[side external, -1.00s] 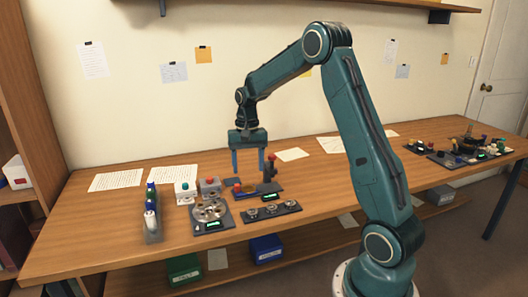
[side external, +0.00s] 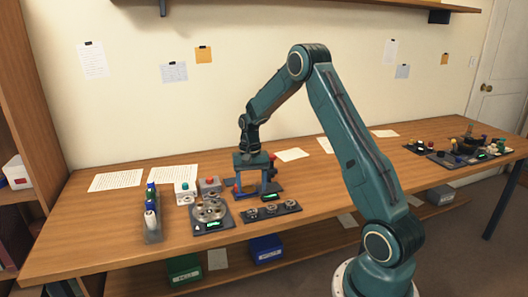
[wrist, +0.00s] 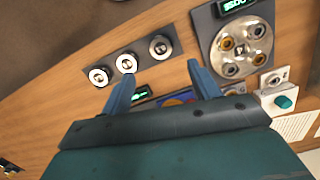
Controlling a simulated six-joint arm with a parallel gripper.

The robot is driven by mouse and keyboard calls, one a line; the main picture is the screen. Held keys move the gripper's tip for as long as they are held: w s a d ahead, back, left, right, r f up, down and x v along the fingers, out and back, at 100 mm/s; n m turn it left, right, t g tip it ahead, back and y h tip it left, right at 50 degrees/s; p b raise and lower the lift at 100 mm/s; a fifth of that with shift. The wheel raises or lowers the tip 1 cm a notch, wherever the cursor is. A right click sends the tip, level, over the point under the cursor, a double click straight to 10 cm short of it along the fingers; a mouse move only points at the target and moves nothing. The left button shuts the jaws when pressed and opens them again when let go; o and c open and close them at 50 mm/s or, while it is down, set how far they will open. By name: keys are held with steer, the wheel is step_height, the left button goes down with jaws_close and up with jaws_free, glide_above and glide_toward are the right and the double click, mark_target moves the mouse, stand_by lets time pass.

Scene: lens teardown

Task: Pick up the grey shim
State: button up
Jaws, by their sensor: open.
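I cannot pick out the grey shim with certainty in either view. My gripper (side external: 251,192) is open and points down, low over a small dark station (side external: 272,187) in the middle of the bench. In the wrist view its two blue fingers (wrist: 162,88) stand apart with nothing visible between the tips. Behind them, the station's blue and yellow parts (wrist: 178,98) show only in part; the palm hides the rest. A dark strip (wrist: 143,57) with three silver round pieces lies beyond the fingertips.
A grey plate with a round dial of several cups (side external: 210,211) stands left of the gripper. Boxes with a green button (side external: 184,190) and a red button (side external: 210,185) stand behind it. A bottle rack (side external: 152,232) is further left. The bench right of the strip is clear.

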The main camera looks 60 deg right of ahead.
mark_target(252, 211)
steer(key=shift+s+a+f, duration=0.1)
steer(key=shift+f, duration=0.8)
steer(key=shift+s+a+f, duration=0.1)
steer(key=shift+f, duration=0.75)
steer(key=shift+s+a+f, duration=0.1)
steer(key=shift+a+f, duration=0.1)
steer(key=shift+f, duration=1.1)
steer(key=shift+a+f, duration=0.15)
steer(key=shift+f, duration=1.1)
steer(key=c, duration=1)
